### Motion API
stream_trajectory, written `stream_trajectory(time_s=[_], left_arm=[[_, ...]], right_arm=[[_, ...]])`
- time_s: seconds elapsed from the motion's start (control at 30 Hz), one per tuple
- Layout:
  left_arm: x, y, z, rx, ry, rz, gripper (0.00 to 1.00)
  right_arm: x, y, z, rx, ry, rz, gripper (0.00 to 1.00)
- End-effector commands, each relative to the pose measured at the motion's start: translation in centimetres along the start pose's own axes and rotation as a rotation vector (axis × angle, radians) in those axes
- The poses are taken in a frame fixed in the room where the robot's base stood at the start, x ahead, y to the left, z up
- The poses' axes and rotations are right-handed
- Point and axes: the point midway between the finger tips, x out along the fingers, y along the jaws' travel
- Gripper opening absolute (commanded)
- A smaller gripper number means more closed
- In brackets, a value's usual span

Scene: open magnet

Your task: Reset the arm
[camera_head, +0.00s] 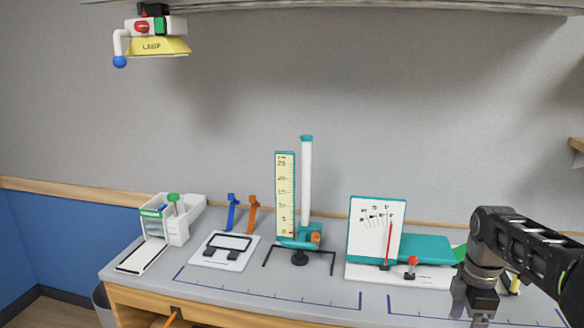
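My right arm comes in from the right edge, and my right gripper (474,306) hangs at the front right of the workbench, pointing down. Its fingers look dark and blurred, and I cannot make out a gap or anything between them. It is right of and nearer than the white gauge panel (369,245) with its red pointer (388,243). A red-knobbed lever (411,267) stands on the white base beside the panel. My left gripper is not in view.
A yellow ruler (285,195) and a white column (306,185) stand mid-bench. Left are a white frame stand (225,250), blue (232,212) and orange (252,213) clips, and a white box (183,219). A lamp unit (158,46) hangs upper left. The bench front (275,292) is mostly clear.

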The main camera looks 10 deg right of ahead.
Motion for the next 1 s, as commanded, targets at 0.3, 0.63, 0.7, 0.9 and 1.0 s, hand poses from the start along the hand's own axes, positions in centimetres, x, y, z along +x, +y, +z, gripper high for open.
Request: stream_trajectory(time_s=[0.3,0.63,0.7,0.9,1.0], left_arm=[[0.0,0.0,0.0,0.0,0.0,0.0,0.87],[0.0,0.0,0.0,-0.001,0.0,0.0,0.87],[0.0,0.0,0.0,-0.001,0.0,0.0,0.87],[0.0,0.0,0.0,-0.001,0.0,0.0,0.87],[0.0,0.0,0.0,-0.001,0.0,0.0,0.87]], right_arm=[[4.3,0.6,-2.8,0.059,0.033,-0.002,0.87],[12.8,0.0,-8.6,0.204,0.108,-0.019,0.87],[15.4,-0.7,-10.4,0.256,0.131,-0.03,0.87],[25.5,-6.4,-17.6,0.514,0.22,-0.105,0.87],[30.6,-11.5,-21.2,0.709,0.257,-0.163,0.87]])
